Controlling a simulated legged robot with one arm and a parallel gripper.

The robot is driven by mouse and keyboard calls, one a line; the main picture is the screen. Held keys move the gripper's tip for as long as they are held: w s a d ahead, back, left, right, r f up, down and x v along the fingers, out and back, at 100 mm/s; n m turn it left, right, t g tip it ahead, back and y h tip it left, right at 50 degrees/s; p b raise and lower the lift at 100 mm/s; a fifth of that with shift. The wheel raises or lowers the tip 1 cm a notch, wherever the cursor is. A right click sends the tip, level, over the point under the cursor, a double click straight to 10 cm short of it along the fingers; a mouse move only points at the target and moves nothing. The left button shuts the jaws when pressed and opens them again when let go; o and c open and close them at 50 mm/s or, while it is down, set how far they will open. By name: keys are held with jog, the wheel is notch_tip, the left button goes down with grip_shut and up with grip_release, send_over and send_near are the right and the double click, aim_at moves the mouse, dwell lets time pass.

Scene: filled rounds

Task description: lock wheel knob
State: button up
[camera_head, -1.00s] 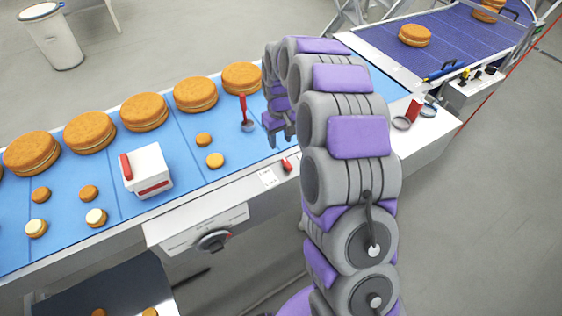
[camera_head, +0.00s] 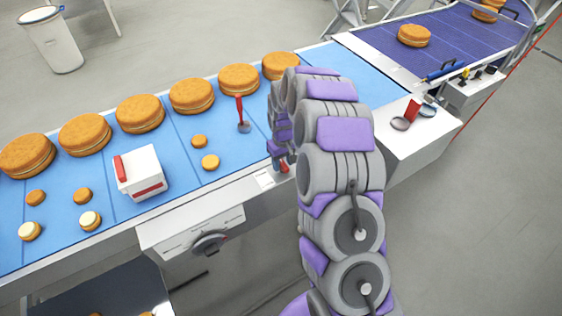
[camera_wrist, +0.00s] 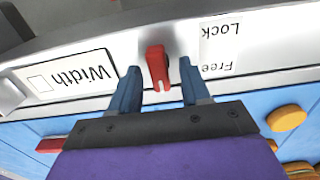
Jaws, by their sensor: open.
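The lock knob (camera_wrist: 158,66) is a small red lever on the white front rail. In the wrist view it sits between a "Width" label (camera_wrist: 70,78) on the left and an upside-down "Lock / Free" label (camera_wrist: 219,45) on the right. My gripper (camera_wrist: 164,84) is open, with one blue-grey finger on each side of the red lever and gaps showing on both sides. In the head view my gripper (camera_head: 281,160) is at the belt's near edge, and the red knob (camera_head: 285,168) shows just below it, partly hidden by my arm.
A blue conveyor (camera_head: 235,165) carries large round cakes (camera_head: 191,96) and small ones. A white box with a red handle (camera_head: 143,172) and a red-handled tool (camera_head: 242,115) stand on it. A dark dial (camera_head: 209,244) is on the front panel.

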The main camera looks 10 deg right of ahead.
jog(key=shift+d, duration=0.65)
jog(key=shift+c, duration=1.1)
jog(key=shift+a, duration=0.1)
jog(key=shift+c, duration=0.8)
jog(key=shift+a, duration=0.7)
jog(key=c, duration=0.3)
grip_shut()
jog(key=shift+d, duration=0.3)
